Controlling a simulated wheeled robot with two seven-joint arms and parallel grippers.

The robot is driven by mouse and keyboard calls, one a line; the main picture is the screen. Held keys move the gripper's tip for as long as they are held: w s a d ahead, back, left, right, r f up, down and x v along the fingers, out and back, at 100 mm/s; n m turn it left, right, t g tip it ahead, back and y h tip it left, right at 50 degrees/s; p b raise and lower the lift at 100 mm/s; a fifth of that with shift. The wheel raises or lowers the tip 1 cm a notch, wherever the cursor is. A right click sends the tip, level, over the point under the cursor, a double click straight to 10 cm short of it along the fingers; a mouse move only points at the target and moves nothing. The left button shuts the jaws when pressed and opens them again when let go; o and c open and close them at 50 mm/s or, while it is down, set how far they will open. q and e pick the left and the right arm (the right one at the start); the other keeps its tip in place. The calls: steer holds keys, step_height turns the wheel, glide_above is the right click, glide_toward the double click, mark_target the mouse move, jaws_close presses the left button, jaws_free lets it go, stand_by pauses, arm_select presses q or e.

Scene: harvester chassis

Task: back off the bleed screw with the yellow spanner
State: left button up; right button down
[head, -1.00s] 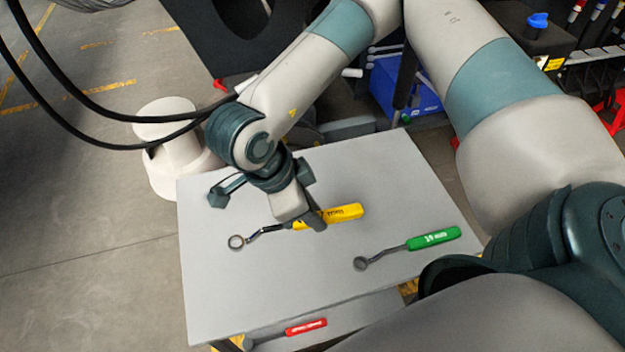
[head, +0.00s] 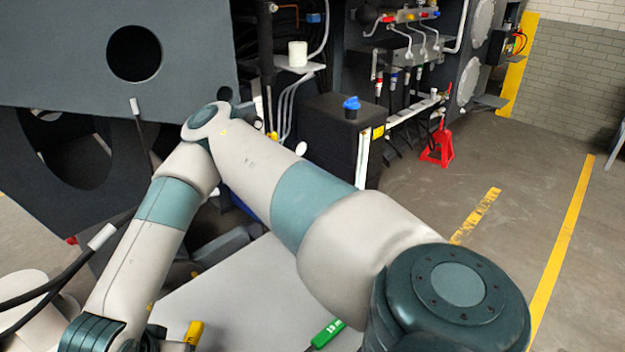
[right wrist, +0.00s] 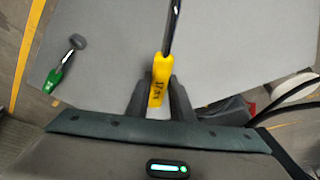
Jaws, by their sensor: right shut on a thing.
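The yellow spanner's handle (right wrist: 157,88) is between the two fingers of my right gripper (right wrist: 158,103), which is shut on it. Its dark metal shaft points away over the grey tabletop, and its ring end is out of the right wrist view. In the head view only a bit of the yellow handle (head: 194,332) shows at the bottom edge, beside my right forearm. I cannot tell how high it is above the table. I cannot make out the bleed screw in either view. My left gripper is not in view.
Behind stand the dark chassis panel (head: 190,75), a black tank with blue cap (head: 340,125) and a red jack stand (head: 437,148).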

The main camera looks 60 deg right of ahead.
steer(key=w+f+n+y, duration=0.1)
steer(key=w+n, duration=0.1)
steer(key=n, duration=0.1)
steer(key=w+f+n+t+y, duration=0.1)
steer(key=w+n, duration=0.1)
steer(key=n, duration=0.1)
steer(key=w+f+n+t+y, duration=0.1)
steer(key=w+n, duration=0.1)
steer(key=n, duration=0.1)
steer(key=shift+w+d+f, duration=0.3)
steer(key=shift+w+d, duration=0.05)
steer(key=shift+w+d+f+n+t+y, duration=0.15)
steer(key=shift+w+f+n+y, duration=0.15)
steer(key=shift+w+n, duration=0.45)
steer(key=shift+w+d+f+n+t+y, duration=0.15)
steer(key=shift+w+n+y, duration=0.15)
steer(key=shift+n, duration=0.85)
